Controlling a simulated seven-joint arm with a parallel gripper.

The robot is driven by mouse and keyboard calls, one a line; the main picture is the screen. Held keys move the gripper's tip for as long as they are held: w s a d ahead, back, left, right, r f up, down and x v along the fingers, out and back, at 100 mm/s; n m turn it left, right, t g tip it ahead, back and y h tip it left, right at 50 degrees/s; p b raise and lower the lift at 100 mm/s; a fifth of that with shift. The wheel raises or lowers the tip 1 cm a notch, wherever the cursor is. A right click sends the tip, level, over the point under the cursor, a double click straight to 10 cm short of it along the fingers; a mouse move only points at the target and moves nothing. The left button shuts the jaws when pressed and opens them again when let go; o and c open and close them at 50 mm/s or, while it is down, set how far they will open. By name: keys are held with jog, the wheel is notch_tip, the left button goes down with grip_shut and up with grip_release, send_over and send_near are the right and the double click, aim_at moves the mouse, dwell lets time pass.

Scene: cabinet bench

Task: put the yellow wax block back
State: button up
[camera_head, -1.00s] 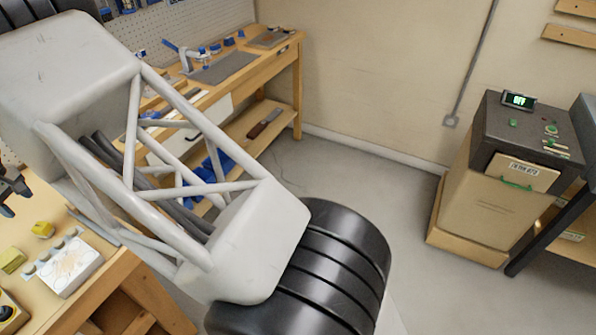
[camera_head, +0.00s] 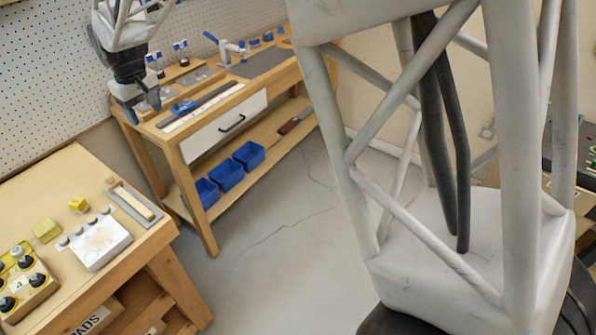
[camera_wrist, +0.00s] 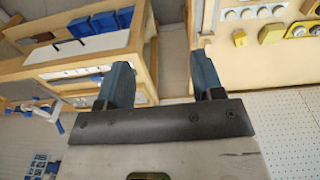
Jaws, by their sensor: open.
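Two small yellow blocks lie on the light wooden table at the lower left of the head view: a smaller, brighter one (camera_head: 78,205) and a larger, duller one (camera_head: 47,231). I cannot tell which is the wax block. Both also show at the upper right of the wrist view, the smaller one (camera_wrist: 240,38) and the larger one (camera_wrist: 272,33). My gripper (camera_head: 143,112) is at the upper left of the head view, above and behind the table, by the bench's left end. In the wrist view my gripper (camera_wrist: 165,78) has its blue fingers apart with nothing between them.
A white tray (camera_head: 100,252) with round knobs stands beside the blocks, and a box with dark round tops (camera_head: 30,285) sits in front. A workbench (camera_head: 178,147) with a closed drawer (camera_head: 225,128) and blue bins (camera_head: 228,175) stands behind.

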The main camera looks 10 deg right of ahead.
jog(key=s+d+r+m, duration=0.2)
jog(key=s+d, duration=0.3)
jog(key=d, duration=0.4)
jog(key=s+d+r+m+t, duration=0.1)
jog(key=s+d+r, duration=0.25)
jog(key=d, duration=0.65)
jog(key=s+d+r+m, duration=0.2)
jog(key=s+d, duration=0.4)
jog(key=d, duration=0.3)
jog(key=s+d+f+m, duration=0.2)
jog(key=s+d, duration=0.5)
jog(key=s, duration=0.3)
jog(key=s+d+f+m+t, duration=0.1)
jog(key=s+d+f+m, duration=0.1)
jog(key=s+d, duration=0.6)
jog(key=s+f, duration=0.1)
jog(key=s, duration=0.2)
jog(key=shift+s+d, duration=0.25)
